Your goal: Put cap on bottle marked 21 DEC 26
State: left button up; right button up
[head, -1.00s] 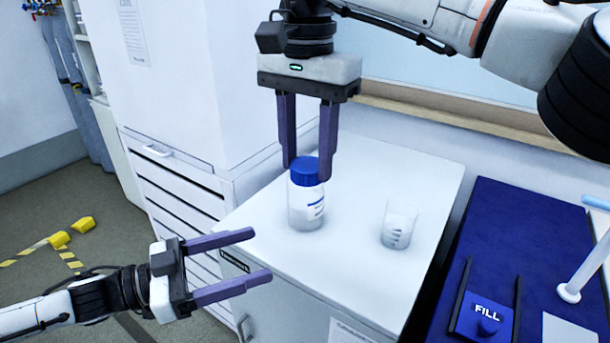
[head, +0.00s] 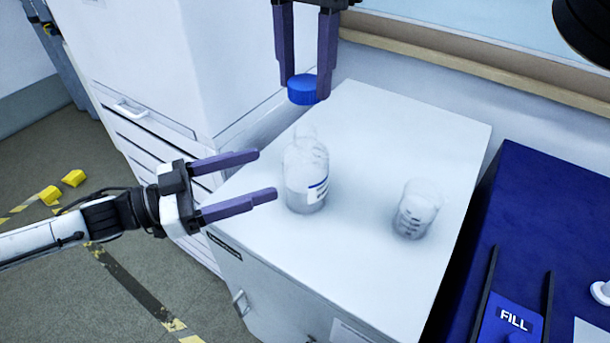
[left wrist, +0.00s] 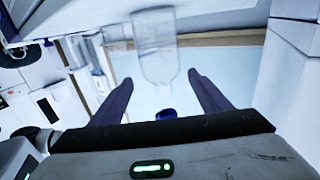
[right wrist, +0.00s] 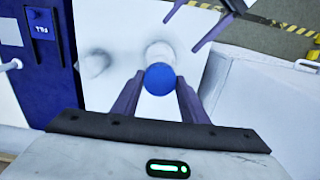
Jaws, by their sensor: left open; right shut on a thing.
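The clear bottle (head: 305,178), with a white label and blue line, stands upright and uncapped on the white cabinet top. Its label text is not legible. My right gripper (head: 304,90) is shut on the blue cap (head: 302,89), which it holds above the bottle's mouth with a gap between. In the right wrist view the cap (right wrist: 160,79) sits between the fingertips and partly hides the bottle (right wrist: 158,51). My left gripper (head: 267,174) is open and empty at the bottle's left, fingers pointing at its side. The left wrist view shows the bottle (left wrist: 156,50) ahead, beyond the fingertips.
A clear graduated beaker (head: 416,210) stands on the white cabinet top (head: 370,285), right of the bottle. A blue bench surface (head: 545,195) with a FILL station (head: 512,322) lies further right. A tall white cabinet (head: 190,60) rises behind to the left.

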pick_arm(q)
jog(key=x, duration=1)
jog(key=shift+w+d, duration=0.15)
jog(key=shift+d, duration=0.25)
pick_arm(e)
jog(key=shift+w, duration=0.1)
pick_arm(q)
jog(key=c, duration=1.2)
jog(key=shift+o, duration=0.2)
pick_arm(e)
send_over(305, 130)
jog(key=shift+f, duration=2.45)
jog(key=shift+f, duration=0.9)
jog(key=shift+f, duration=0.55)
